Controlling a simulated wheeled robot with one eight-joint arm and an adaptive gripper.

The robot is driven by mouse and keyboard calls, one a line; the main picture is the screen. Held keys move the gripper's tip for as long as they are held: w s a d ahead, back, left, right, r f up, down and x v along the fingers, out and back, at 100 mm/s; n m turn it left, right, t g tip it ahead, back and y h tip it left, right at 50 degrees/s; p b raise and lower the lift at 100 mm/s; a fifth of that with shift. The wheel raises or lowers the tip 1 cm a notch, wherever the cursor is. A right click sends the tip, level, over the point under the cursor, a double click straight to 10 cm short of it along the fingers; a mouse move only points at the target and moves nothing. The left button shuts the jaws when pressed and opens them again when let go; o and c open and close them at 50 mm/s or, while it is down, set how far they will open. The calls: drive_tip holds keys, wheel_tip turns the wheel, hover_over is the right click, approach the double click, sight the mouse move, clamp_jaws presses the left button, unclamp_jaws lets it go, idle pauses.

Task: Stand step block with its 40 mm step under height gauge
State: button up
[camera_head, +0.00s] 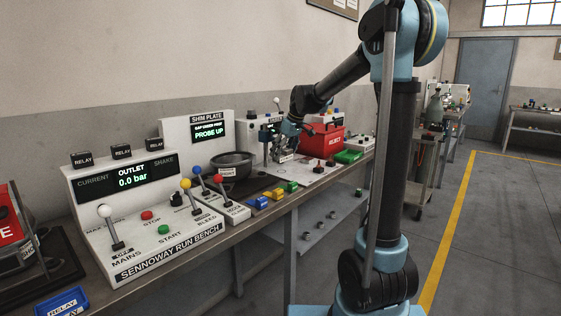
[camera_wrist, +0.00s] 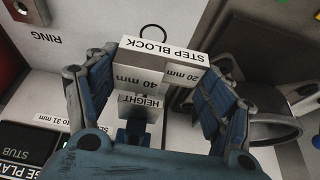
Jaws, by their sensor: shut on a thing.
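The step block (camera_wrist: 160,50) is a pale metal block in the wrist view, with labels reading STEP BLOCK, 40 mm and 20 mm. My gripper (camera_wrist: 152,78) has its blue fingers on both sides of the block and is shut on it. A label plate reading HEIGHT (camera_wrist: 140,104) shows close to the 40 mm face; the height gauge around it is mostly hidden by my gripper. I cannot tell whether the block touches the surface below. In the head view my gripper (camera_head: 287,143) is low over the far part of the bench, and the block is too small to make out.
A red reject bin (camera_head: 322,140) and a green tray (camera_head: 348,156) stand right of my gripper. A dark round bowl (camera_head: 232,163) is to its left. Lever controls (camera_head: 200,190) and small coloured blocks (camera_head: 272,195) occupy the bench nearer the camera. A display reads PROBE UP (camera_head: 208,130).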

drive_tip(key=shift+w+a, duration=0.65)
drive_tip(key=shift+a, duration=0.15)
drive_tip(key=shift+f, duration=1.75)
drive_tip(key=shift+f, duration=0.6)
drive_tip(key=o, duration=1.8)
drive_tip(key=shift+c, duration=0.2)
